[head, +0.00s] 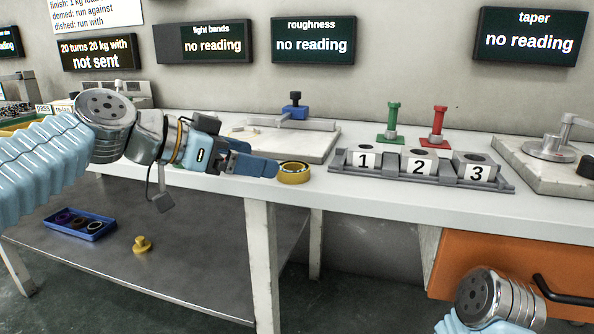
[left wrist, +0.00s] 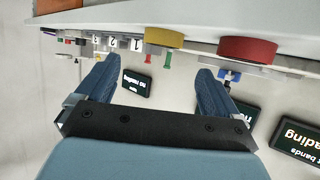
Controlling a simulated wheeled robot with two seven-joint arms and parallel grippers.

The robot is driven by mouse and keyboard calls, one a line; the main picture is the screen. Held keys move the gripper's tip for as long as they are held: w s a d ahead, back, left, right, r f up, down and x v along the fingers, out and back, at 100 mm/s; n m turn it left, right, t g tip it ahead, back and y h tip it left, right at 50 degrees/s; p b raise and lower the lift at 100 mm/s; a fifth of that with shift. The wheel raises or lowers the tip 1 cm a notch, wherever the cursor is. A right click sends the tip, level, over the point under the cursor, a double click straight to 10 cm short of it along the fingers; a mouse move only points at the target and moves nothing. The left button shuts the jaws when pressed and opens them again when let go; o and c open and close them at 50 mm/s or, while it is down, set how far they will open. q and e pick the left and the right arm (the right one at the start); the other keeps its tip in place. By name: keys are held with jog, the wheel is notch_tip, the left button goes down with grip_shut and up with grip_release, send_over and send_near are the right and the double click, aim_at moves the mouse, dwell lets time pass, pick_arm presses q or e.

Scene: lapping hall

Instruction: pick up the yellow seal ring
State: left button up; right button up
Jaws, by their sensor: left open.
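The yellow seal ring (head: 294,178) lies flat on the white bench top, near its front edge, left of the numbered rack. It also shows in the left wrist view (left wrist: 164,38), beyond the fingertips and between their lines. My left gripper (head: 268,167) comes in from the left, low over the bench, with its tips just short of the ring. In the left wrist view its two fingers (left wrist: 157,72) are spread with nothing between them. In the head view I cannot tell whether the tips touch the ring. My right gripper is out of view; only part of my right arm shows.
A red ring (left wrist: 247,50) shows beside the yellow one in the left wrist view; my left gripper seems to hide it in the head view. The numbered rack (head: 505,184) stands to the right. Green (head: 391,125) and red (head: 435,130) handled pieces stand behind it.

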aim_at(286, 165)
pick_arm(q)
jog(key=x, duration=0.8)
jog(key=shift+w+f+p, duration=0.1)
jog(key=shift+w+p, duration=0.1)
jog(key=shift+p, duration=0.1)
jog(key=shift+a, duration=0.1)
jog(key=c, duration=1.2)
jog(key=shift+o, duration=0.2)
